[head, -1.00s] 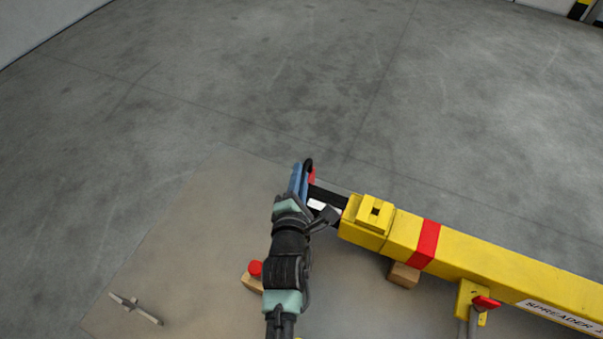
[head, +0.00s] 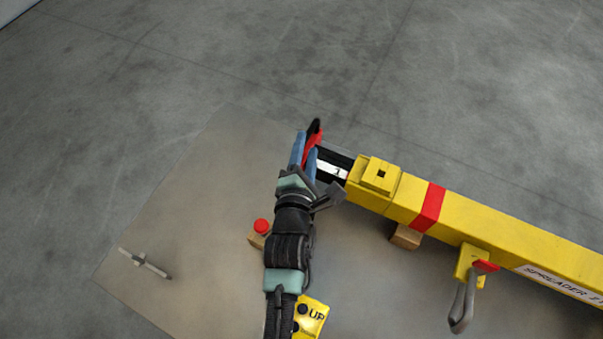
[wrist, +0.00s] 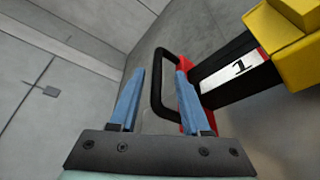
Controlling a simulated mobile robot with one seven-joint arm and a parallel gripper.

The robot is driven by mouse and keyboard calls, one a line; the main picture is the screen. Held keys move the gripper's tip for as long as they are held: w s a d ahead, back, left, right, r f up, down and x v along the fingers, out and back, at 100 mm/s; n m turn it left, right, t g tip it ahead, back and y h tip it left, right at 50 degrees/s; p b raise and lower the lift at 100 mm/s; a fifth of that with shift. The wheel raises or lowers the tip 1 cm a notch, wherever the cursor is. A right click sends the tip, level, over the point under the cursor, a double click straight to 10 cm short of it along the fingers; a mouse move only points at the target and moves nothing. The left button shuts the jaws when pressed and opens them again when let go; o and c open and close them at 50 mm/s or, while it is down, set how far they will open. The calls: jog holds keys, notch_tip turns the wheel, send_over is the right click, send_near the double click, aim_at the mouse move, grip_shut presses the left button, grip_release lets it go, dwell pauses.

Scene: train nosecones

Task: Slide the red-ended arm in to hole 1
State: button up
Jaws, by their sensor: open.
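The red-ended arm (head: 331,168) is a black bar with a white label reading 1, sticking out of the left end of the yellow spreader beam (head: 480,237). Its red end plate (head: 311,140) carries a black loop handle (head: 316,127). In the wrist view the label (wrist: 234,69) and the black handle (wrist: 160,80) show clearly. My gripper (head: 303,150) is open at the red end. In the wrist view its two blue fingers (wrist: 157,98) stand apart, with the handle showing between them and the right finger close by the red plate. Contact cannot be told.
A raised yellow block with a square hole (head: 380,175) sits on the beam's end. Wooden blocks (head: 406,237), a red knob (head: 262,226) and a grey metal pin (head: 146,263) are on the mat (head: 200,200). The floor beyond is clear.

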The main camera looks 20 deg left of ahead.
jog(key=v, duration=0.9)
jog(key=shift+b, duration=0.4)
jog(key=shift+s+d, duration=0.1)
jog(key=w+d+r+m+t+h, duration=0.1)
jog(key=w+d+r+m+t, duration=0.3)
jog(key=r, duration=0.6)
jog(key=w+r+m+h, duration=0.1)
jog(key=w+r+m, duration=0.1)
jog(key=r+m, duration=0.65)
jog(key=w+d+r+m+t, duration=0.2)
jog(key=w+r+t, duration=0.15)
jog(key=r, duration=0.95)
jog(key=s+d+r+m+t, duration=0.1)
jog(key=s+d+r+m, duration=0.1)
jog(key=r, duration=0.6)
jog(key=s+d+r+m+t+h, duration=0.1)
jog(key=s+d+r+m+t, duration=0.1)
jog(key=s+r+m, duration=0.2)
jog(key=s+d+r+m+t+h, duration=0.1)
jog(key=s+r+m, duration=0.3)
jog(key=r, duration=0.9)
jog(key=d+m+t, duration=0.1)
jog(key=m, duration=0.2)
jog(key=shift+d, duration=0.3)
